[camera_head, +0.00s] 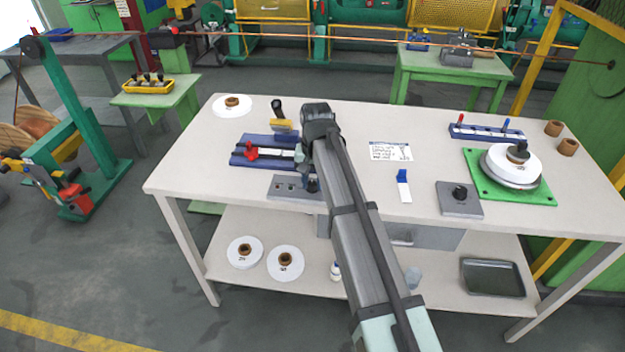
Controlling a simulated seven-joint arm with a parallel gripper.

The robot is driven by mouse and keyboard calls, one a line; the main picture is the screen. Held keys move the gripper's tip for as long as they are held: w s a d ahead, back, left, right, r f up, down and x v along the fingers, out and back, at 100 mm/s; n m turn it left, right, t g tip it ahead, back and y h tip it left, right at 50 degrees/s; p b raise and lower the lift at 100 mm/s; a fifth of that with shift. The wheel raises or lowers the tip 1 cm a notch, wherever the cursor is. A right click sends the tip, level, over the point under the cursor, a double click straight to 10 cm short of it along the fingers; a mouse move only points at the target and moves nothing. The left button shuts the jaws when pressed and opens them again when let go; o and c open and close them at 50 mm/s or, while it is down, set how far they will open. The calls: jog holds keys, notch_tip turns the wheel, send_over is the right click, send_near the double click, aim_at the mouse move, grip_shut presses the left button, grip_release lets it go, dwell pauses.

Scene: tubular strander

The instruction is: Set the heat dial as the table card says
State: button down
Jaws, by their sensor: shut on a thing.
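The table card (391,151) is a white sheet with a blue top edge and several lines of dark writing, too small to read. A grey control plate (285,187) lies on the table in front of the blue fixture, with small dark marks on it. A black dial (313,187) stands at its right end, partly hidden by my arm. My gripper (309,176) points down at this dial and is shut on it, though my arm hides most of the fingers. The dial's setting cannot be read.
A blue fixture (240,157) with a red clamp and a black-handled lever stands behind the plate. Right of my arm are a blue-and-white item (404,187), a grey box with a black knob (447,203) and a green plate (480,182) bearing a white disc. The table's front left is clear.

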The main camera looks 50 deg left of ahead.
aim_at(314, 184)
jog(key=m, duration=0.4)
jog(key=shift+m, duration=2.2)
jog(key=c, duration=0.8)
grip_release()
jog(key=r, duration=1.3)
jog(key=shift+d+r, duration=0.3)
jog(key=shift+r, duration=0.1)
